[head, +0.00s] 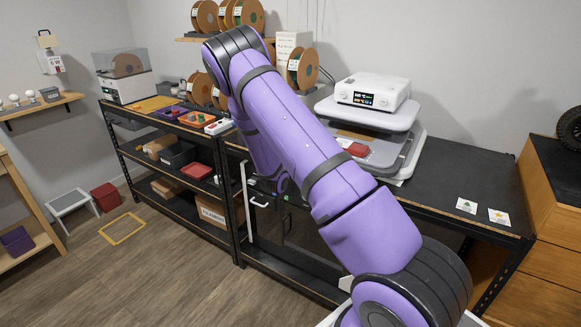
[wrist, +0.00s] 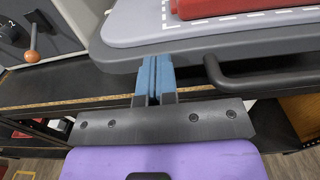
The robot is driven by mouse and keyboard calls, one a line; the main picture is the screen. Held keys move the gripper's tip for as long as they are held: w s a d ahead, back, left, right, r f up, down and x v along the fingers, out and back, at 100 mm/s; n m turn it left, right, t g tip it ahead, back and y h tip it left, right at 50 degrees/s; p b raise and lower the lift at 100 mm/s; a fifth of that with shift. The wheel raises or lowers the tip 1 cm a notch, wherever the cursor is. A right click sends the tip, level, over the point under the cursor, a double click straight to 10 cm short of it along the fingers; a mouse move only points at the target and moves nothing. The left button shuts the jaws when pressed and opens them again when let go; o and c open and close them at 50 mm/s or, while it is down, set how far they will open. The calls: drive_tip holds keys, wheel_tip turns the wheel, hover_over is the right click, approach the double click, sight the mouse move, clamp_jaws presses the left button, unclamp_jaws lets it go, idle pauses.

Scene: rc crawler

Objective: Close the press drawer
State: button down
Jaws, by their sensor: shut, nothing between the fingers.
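The white heat press (head: 372,93) stands on the dark bench against the wall. Its grey drawer (head: 384,155) sits low in it, with a red block (head: 353,148) on top; my arm hides part of its front. In the wrist view the drawer's front edge (wrist: 190,69) spans the picture, with a dark bar handle (wrist: 262,79) at right. The red block (wrist: 225,8) lies on the light pad with a dashed outline. My gripper (wrist: 155,62) is shut and empty, its blue fingertips at the front edge, left of the handle. I cannot tell whether they touch. In the head view the arm hides it.
Two cards (head: 482,211) lie on the bench's clear right part. A wooden drawer unit (head: 553,200) stands at far right. Shelves with trays and boxes (head: 175,150) stand at left. Open floor (head: 150,260) lies in front. An orange-brown knob (wrist: 31,56) shows in the wrist view.

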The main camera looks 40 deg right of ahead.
drive_tip(key=x, duration=1.1)
drive_tip(key=shift+d, duration=0.15)
drive_tip(key=shift+w+d, duration=0.1)
drive_tip(key=shift+d, duration=0.1)
drive_tip(key=shift+d+r, duration=0.1)
drive_tip(key=shift+d, duration=0.05)
drive_tip(key=shift+d+r, duration=0.1)
